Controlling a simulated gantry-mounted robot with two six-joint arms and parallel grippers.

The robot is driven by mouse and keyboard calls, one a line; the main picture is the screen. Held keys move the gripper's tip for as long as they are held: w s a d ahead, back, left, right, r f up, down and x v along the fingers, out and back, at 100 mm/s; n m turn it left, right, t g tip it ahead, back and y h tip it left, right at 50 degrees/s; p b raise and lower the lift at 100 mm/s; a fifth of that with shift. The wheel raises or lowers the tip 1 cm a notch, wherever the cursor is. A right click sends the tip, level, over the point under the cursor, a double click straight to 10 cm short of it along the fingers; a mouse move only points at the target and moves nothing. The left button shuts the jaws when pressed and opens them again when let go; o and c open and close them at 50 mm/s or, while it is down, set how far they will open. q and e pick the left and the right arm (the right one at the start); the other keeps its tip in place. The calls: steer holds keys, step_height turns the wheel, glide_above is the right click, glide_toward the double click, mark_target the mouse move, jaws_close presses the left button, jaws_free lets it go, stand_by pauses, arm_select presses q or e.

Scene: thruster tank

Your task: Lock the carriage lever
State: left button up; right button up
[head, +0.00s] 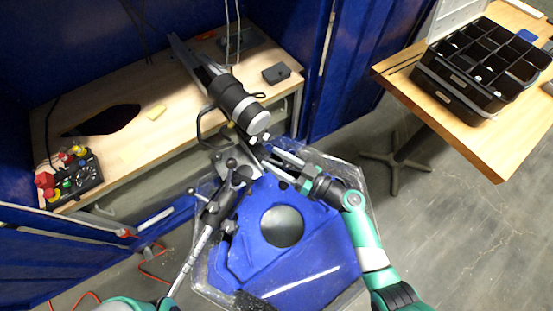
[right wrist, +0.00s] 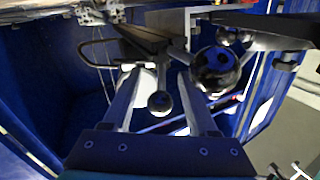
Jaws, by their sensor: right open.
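The black clamp-like carriage (head: 222,205) has several ball-ended levers and sits at the upper left of the tank on a silver rod (head: 190,265). I cannot tell which lever is the carriage lever. My right gripper (head: 274,158) is open beside the carriage, over the tank's far edge. In the right wrist view, a small dark ball knob (right wrist: 160,103) on a lever shows between the two spread fingers, without clear contact. A larger black ball (right wrist: 216,70) is just right of the right finger. My left arm shows only at the bottom edge; its gripper is out of view.
The clear-walled tank (head: 355,175) with a blue inside lies below the grippers. A black cylindrical thruster (head: 238,102) hangs at the workbench (head: 125,70) edge behind. A control box (head: 75,175) is at left. A black organizer (head: 480,65) stands on the right table.

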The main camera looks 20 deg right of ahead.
jaws_close()
stand_by(1.3)
